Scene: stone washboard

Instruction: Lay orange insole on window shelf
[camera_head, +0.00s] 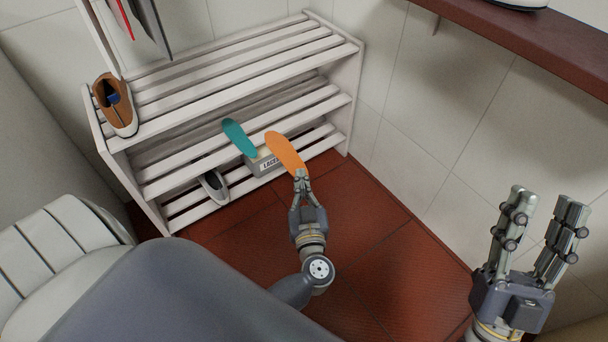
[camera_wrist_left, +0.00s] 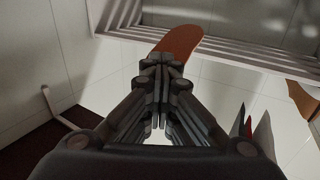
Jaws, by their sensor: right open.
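The orange insole (camera_head: 284,150) is held by one end in my left gripper (camera_head: 300,180), which is shut on it. The insole points up and away in front of the white slatted rack. It also shows in the left wrist view (camera_wrist_left: 183,40), beyond the closed fingers (camera_wrist_left: 162,75). The dark red-brown shelf (camera_head: 530,38) along the wall at the upper right looks like the window shelf; no window is in view. My right gripper (camera_head: 545,215) is open and empty at the lower right, apart from the shelf, with its fingers pointing up.
A teal insole (camera_head: 238,137) and a box marked LACES (camera_head: 262,166) are at the rack (camera_head: 342,50). A brown shoe (camera_head: 115,105) stands on its top left, a grey-white shoe (camera_head: 214,187) low down. Part of another object (camera_head: 522,3) shows on the wall shelf. Red floor (camera_head: 375,230) is clear.

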